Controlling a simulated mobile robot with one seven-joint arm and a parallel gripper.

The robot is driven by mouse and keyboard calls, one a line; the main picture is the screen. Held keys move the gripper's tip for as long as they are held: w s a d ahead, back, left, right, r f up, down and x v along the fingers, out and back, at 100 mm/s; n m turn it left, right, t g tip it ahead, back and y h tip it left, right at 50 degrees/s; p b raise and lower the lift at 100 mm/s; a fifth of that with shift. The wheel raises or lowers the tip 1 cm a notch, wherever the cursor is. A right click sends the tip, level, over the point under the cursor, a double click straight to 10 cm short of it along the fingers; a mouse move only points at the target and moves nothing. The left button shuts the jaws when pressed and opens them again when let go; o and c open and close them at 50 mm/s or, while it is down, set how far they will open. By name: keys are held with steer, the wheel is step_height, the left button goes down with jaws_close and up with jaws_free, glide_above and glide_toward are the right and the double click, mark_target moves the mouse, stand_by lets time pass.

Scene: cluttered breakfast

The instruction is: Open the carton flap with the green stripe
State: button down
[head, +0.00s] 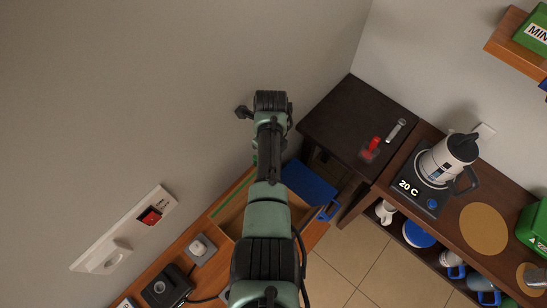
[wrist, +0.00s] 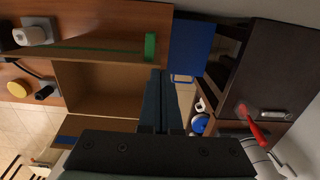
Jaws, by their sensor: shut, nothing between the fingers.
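The brown carton shows in the head view (head: 232,217), partly behind my arm, and in the wrist view (wrist: 95,88), where its inside is visible. The stripe also shows in the head view (head: 230,197). A blue flap or panel (wrist: 190,45) is right of the carton. My gripper (wrist: 160,76) is shut and empty, its tips over the carton's right side. I cannot tell whether it touches anything.
A dark cabinet (head: 350,120) with a red-handled item (head: 370,148) stands at the right. Beyond it are a kettle (head: 447,160) on a black base and shelves of cups. A white plug (head: 199,247) and a black device (head: 167,288) are left of the carton.

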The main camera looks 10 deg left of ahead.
step_height(320, 180, up, 13)
steer(key=b, duration=0.1)
steer(key=shift+s+d, duration=0.15)
stand_by(0.4)
steer(key=shift+r, duration=0.1)
stand_by(0.3)
